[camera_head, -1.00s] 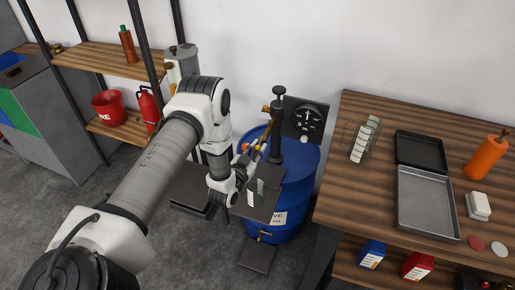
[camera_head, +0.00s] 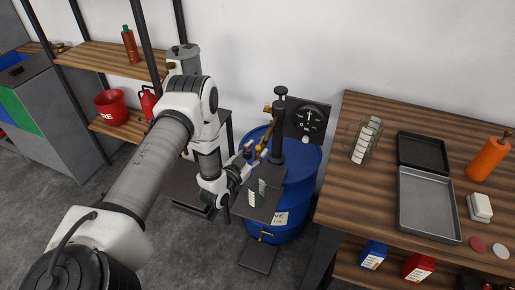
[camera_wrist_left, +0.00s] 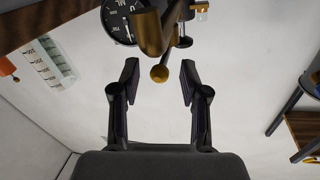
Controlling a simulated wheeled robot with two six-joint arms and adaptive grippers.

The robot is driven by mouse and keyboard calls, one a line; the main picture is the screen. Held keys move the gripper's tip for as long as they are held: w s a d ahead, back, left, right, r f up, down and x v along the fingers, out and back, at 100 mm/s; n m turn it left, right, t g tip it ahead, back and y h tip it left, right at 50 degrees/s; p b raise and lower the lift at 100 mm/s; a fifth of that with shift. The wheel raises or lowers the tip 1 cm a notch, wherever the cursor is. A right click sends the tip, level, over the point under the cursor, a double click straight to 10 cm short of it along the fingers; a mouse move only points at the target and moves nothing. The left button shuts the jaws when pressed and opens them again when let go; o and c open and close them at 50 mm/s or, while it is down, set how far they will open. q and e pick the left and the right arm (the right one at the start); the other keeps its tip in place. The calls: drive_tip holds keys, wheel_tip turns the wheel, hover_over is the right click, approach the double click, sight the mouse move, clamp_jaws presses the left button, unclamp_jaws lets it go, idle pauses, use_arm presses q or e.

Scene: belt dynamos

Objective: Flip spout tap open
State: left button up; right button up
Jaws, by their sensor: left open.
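A brass spout tap stands above the blue drum (camera_head: 301,192), beside a dark upright post (camera_head: 277,125). In the left wrist view, its thick brass spout (camera_wrist_left: 152,34) hangs at the top, with a thinner lever ending in a brass ball (camera_wrist_left: 159,73). My left gripper (camera_wrist_left: 158,76) is open there, with the ball between the two fingertips and a gap on each side. I cannot tell how deep the ball sits between them. In the head view, my left gripper (camera_head: 246,152) is small and close to the brass parts. My right gripper is not in view.
A round dial gauge (camera_head: 309,119) is mounted behind the post. A dark plate (camera_head: 257,200) sits below the gripper. A wooden table (camera_head: 350,205) with a grey tray (camera_head: 427,203) stands at the right. A shelf (camera_head: 100,58) stands at the left.

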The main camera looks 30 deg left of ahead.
use_arm(q)
drive_tip(key=s, duration=1)
drive_tip(key=shift+s, duration=0.3)
drive_tip(key=shift+d, duration=0.1)
drive_tip(key=w+d+m+h+b, duration=0.1)
drive_tip(key=w+d+h, duration=0.1)
drive_tip(key=d, duration=0.5)
drive_tip(key=s+d+f+m+g+h, duration=0.1)
drive_tip(key=s+d+f+g, duration=0.3)
drive_tip(key=d+f+g, duration=0.3)
drive_tip(key=s+f+n+g+y, duration=0.1)
drive_tip(key=s+g, duration=0.4)
drive_tip(key=s, duration=0.6)
drive_tip(key=s+f+n+g+y, duration=0.1)
drive_tip(key=s+f+n+g, duration=0.2)
drive_tip(key=s+f+g, duration=0.3)
drive_tip(key=s+b, duration=0.1)
drive_tip(key=s, duration=0.4)
drive_tip(key=shift+s+y, duration=0.2)
drive_tip(key=shift+y, duration=0.1)
